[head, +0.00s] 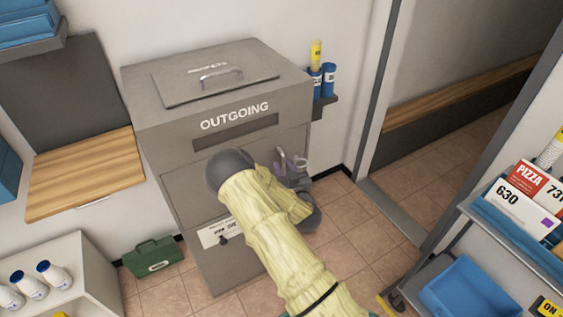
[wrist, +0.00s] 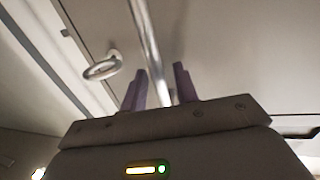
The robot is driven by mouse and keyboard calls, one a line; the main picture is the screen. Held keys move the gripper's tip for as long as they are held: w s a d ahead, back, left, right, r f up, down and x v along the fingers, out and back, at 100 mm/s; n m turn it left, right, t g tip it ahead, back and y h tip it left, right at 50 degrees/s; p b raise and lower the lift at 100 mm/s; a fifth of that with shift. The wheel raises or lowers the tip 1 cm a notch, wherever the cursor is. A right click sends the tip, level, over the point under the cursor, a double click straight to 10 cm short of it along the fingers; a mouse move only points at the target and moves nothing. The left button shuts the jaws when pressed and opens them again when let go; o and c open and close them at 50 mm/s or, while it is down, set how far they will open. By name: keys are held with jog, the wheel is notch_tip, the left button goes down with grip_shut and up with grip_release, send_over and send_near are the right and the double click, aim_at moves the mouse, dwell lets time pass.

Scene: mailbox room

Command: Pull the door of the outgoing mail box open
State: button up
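The grey outgoing mail box (head: 158,152) stands against the wall, with "OUTGOING" above a slot. Its front door (head: 185,190) is mostly hidden behind my arm and looks shut. My gripper (head: 290,168) is at the right side of the box front. In the wrist view, a silvery bar (wrist: 146,30), apparently the door handle, runs between the two purple fingers of my gripper (wrist: 160,88). The fingers are apart, with a narrow gap beside the bar. I cannot tell whether either finger touches it. A metal loop (wrist: 102,68) is left of the bar.
A small shelf with blue cups (head: 328,80) is at the box's right. A green toolbox (head: 153,256) lies on the floor at its left. A cart with a blue bin (head: 468,290) stands at right. Tiled floor (head: 355,222) is clear between box and cart.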

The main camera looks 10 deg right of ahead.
jog(key=shift+w, duration=0.35)
jog(key=shift+r, duration=0.1)
grip_shut()
jog(key=shift+s, duration=0.2)
